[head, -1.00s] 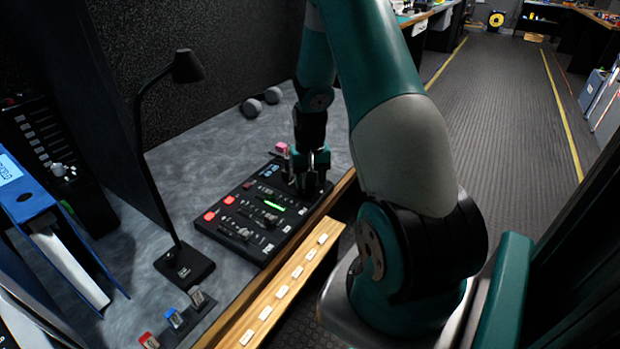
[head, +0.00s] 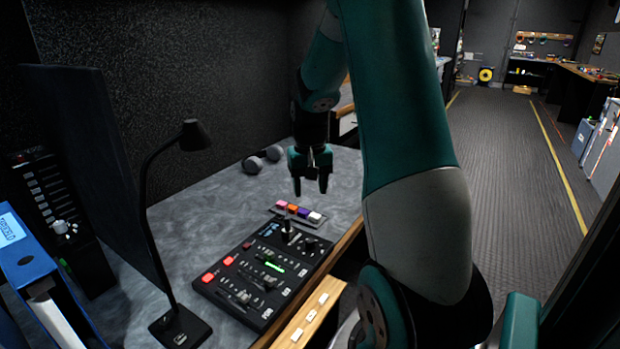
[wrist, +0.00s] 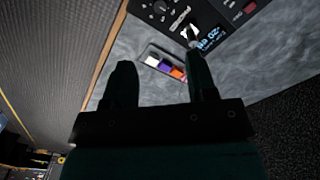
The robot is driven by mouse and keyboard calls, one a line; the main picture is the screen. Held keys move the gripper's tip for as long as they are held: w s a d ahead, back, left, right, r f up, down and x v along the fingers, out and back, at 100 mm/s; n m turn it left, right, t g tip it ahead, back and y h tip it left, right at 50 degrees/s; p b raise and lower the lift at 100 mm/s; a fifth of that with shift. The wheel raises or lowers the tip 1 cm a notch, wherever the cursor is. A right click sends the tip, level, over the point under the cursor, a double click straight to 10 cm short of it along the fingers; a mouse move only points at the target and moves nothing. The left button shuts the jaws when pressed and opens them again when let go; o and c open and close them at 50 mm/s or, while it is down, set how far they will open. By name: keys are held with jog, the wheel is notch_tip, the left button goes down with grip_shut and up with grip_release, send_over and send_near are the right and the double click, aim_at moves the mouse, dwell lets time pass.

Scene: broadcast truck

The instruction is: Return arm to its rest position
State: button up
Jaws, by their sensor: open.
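My arm is raised over the right side of the desk in the head view. My gripper (head: 311,186) points down, with its two fingers apart and nothing between them. It hangs above the desk, beyond the far end of the black control panel (head: 232,297) and apart from it. In the wrist view both dark fingers (wrist: 160,85) show spread, with the panel (wrist: 212,14) at the top edge. A joystick (head: 287,232) stands upright near the panel's far end. A small tray of coloured blocks (head: 300,213) lies just beyond the panel; it also shows in the wrist view (wrist: 163,64).
A black desk lamp (head: 180,325) stands left of the panel.

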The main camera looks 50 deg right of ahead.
jog(key=shift+r, duration=0.8)
jog(key=s+a+r+n+t+y+p, duration=0.1)
jog(key=a+r+n+p, duration=0.4)
jog(key=a, duration=0.7)
jog(key=a+r+n+y, duration=0.1)
jog(key=a+r+n, duration=0.35)
jog(key=a, duration=0.75)
jog(key=s+a+r+n+g+y+p, duration=0.1)
jog(key=s+a+r+n, duration=0.5)
jog(key=s+a, duration=0.8)
jog(key=shift+a+r+y+p, duration=0.2)
jog(key=shift+r+y+p, duration=0.4)
jog(key=shift+p, duration=0.65)
